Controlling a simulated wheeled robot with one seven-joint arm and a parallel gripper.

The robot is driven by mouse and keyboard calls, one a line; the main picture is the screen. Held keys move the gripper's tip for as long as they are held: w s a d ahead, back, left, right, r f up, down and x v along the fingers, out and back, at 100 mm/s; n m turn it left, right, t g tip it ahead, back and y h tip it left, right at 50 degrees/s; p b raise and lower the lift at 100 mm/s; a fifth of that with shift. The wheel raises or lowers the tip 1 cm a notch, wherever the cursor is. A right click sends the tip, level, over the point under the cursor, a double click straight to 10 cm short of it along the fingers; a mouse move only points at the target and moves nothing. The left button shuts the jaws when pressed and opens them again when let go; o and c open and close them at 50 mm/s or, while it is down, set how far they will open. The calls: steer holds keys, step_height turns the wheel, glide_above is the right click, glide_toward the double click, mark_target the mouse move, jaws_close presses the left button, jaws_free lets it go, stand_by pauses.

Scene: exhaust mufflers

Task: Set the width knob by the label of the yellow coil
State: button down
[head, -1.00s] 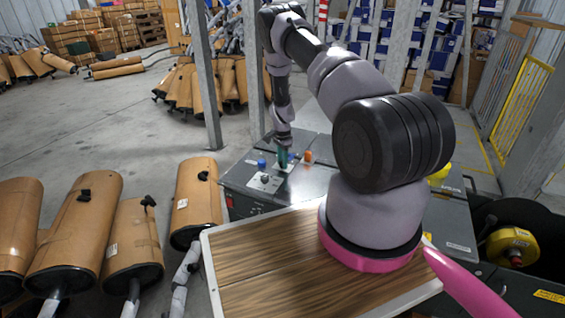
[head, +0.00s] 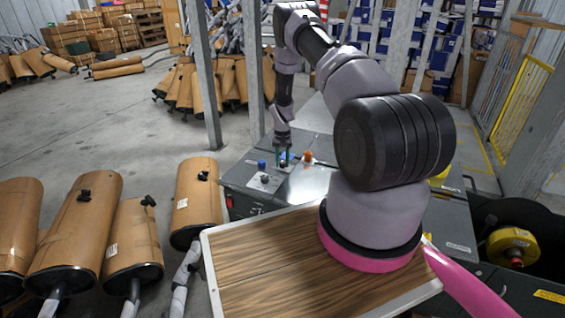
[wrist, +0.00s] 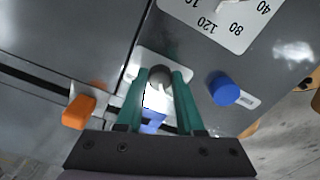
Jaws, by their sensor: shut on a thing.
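My gripper (wrist: 160,90) points down at the grey machine top, its green fingers shut on a dark round knob (wrist: 160,75). That knob sits on a small white plate; its lettering and setting are hidden or unreadable. My gripper (head: 284,160) also shows in the head view, between a blue knob and an orange knob. The yellow coil (head: 509,246) lies in a dark recess at the right of the head view. It carries a small pale label, too small to read. I cannot tell by lettering which knob is the width knob.
A blue knob (wrist: 224,90) and an orange knob (wrist: 78,112) flank my fingers. A white dial plate (wrist: 225,20) marked 40, 80 and 120 lies beyond. A wood-topped tray (head: 270,270) is in front of the machine. Brown mufflers (head: 78,230) stand at left.

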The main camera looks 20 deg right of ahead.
mark_target(283, 162)
steer(key=shift+n, duration=1.1)
steer(key=c, duration=0.5)
jaws_free()
steer(key=shift+c, duration=0.2)
step_height(283, 162, up, 11)
steer(key=shift+f, duration=0.1)
